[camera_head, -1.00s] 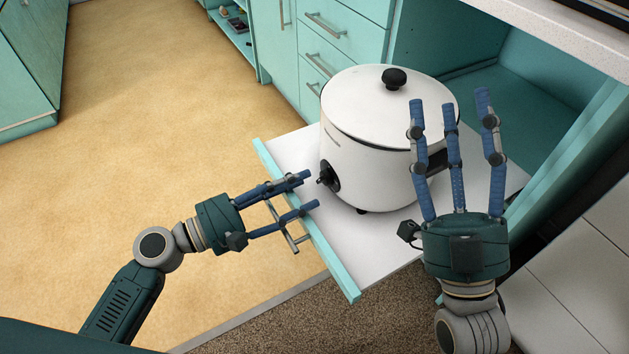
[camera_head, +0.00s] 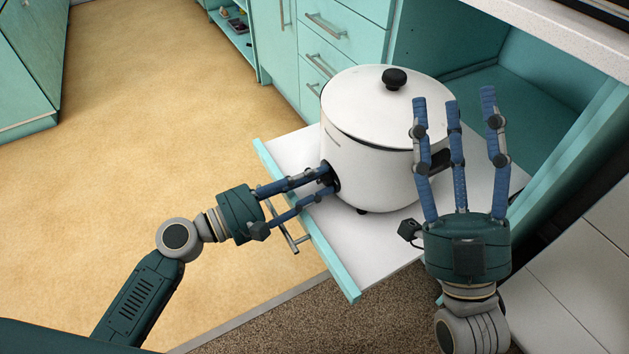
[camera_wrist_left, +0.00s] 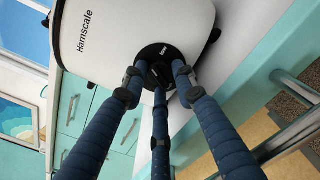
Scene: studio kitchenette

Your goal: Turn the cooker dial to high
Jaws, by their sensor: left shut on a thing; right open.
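The white cooker (camera_head: 370,165) with a black-knobbed lid (camera_head: 394,78) stands on the pulled-out shelf (camera_head: 290,150). Its dial sits on a round black plate (camera_head: 331,172) on the cooker's left side. My left gripper (camera_head: 328,182) has its fingertips at the plate, shut on the dial, which the fingers mostly hide. My right gripper (camera_head: 455,105) is open and empty, fingers pointing up, in front of the cooker's right side in the picture.
The shelf's handle (camera_head: 285,232) runs just below my left gripper. Teal drawers (camera_head: 325,50) stand behind the cooker, and a cabinet side and pale counter (camera_head: 560,35) close in the right. The floor (camera_head: 170,110) at left is clear.

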